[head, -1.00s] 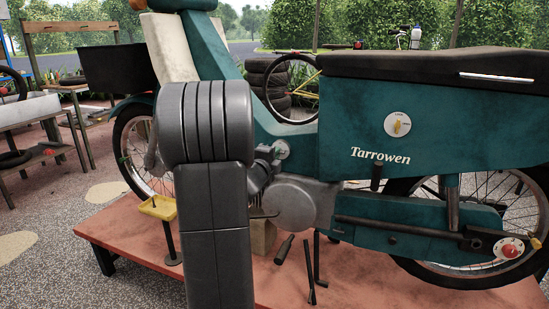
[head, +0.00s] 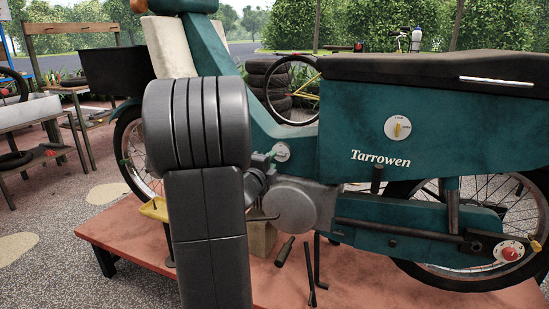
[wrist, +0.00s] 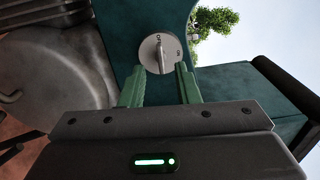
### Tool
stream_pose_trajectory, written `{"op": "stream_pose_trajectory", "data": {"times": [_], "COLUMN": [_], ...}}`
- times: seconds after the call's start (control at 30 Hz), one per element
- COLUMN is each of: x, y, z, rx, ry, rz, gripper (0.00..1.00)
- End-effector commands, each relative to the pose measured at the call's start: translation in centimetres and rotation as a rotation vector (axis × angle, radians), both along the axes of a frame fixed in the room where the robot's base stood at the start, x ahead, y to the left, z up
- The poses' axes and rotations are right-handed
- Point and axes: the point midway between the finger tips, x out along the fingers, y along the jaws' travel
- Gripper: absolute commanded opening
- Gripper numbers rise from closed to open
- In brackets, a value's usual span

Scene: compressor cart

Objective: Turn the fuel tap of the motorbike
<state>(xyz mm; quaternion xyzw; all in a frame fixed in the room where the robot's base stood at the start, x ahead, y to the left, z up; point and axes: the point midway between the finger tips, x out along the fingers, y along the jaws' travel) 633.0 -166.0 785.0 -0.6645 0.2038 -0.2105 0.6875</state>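The teal motorbike (head: 350,110) stands on a low red platform. A round silver dial with a raised bar handle sits on its frame above the engine (head: 282,152); this dial also shows in the wrist view (wrist: 160,53), with small lettering that I cannot read surely. My gripper (wrist: 160,82) is open, its two green fingers apart and pointing at the dial, near its lower edge. Nothing is held between them. The bar stands about upright in that view. Whether the fingers touch the dial is not clear. In the head view my arm hides most of the gripper.
A white dial with a yellow handle (head: 397,128) is on the teal side panel. A red knob on a pale plate (head: 510,251) is by the rear wheel. The grey engine (head: 292,205) and kick lever (head: 285,252) lie below. A yellow tray (head: 155,208) is partly hidden.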

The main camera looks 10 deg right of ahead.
Motion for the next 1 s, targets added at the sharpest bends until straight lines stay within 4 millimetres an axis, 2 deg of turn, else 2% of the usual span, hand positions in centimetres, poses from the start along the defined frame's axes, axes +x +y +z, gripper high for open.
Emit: {"op": "stream_pose_trajectory", "data": {"times": [0.2, 0.43, 0.63, 1.0], "x": [-4.3, -7.3, -8.1, -7.8], "y": [3.0, 5.0, 5.4, 5.2], "z": [0.2, 0.1, 0.0, 0.0], "rx": [-0.001, 0.0, 0.001, 0.0], "ry": [0.002, 0.0, 0.001, 0.0], "rz": [0.005, 0.002, 0.0, -0.001], "gripper": [0.29, 0.29, 0.29, 0.29]}}
